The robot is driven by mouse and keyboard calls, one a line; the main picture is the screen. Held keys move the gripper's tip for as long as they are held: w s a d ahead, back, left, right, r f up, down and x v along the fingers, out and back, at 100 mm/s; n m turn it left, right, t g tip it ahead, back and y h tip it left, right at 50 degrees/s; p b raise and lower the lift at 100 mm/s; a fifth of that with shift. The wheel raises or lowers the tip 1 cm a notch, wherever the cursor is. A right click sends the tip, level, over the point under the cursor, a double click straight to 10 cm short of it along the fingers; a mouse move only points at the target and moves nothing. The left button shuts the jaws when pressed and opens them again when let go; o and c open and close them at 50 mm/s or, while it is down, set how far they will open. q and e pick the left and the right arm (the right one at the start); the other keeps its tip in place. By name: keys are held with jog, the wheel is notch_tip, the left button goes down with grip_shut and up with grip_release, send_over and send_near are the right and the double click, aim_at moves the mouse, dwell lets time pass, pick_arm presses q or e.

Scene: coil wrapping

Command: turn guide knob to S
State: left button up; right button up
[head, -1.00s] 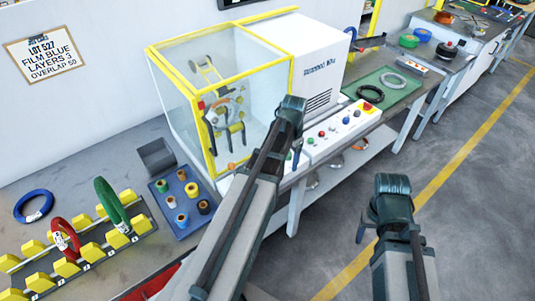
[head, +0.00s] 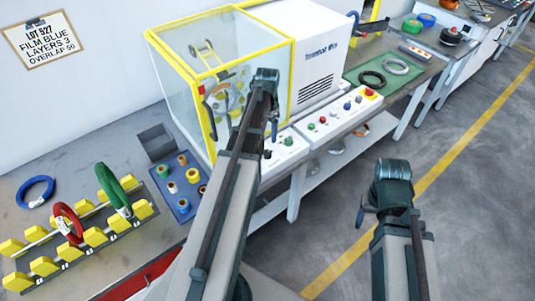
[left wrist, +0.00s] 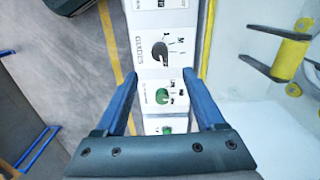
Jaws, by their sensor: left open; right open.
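The guide knob seems to be the black knob (left wrist: 159,51) on a white panel in the left wrist view. Letters are printed around it, with an M legible; its exact pointing is too small to tell. In the head view a black knob (head: 267,154) shows at the near left end of the white control panel (head: 296,152). My left gripper (left wrist: 161,76) is open and empty, above the panel. The knob shows between and beyond its fingertips, apart from them. My right gripper (head: 364,212) is open and empty, over the floor to the right.
A glass and yellow-framed machine (head: 215,75) stands behind the panel. Green knobs (left wrist: 163,96) lie nearer in the left wrist view. A red button (head: 369,94) is at the panel's far end. A blue tray (head: 166,186) of spools and a coil rack (head: 72,275) are at left.

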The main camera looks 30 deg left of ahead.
aim_at(267, 152)
pick_arm(q)
notch_tip(267, 152, down, 11)
jog(key=b, duration=0.9)
jog(key=shift+r, duration=0.2)
jog(key=shift+r, duration=0.1)
grip_shut()
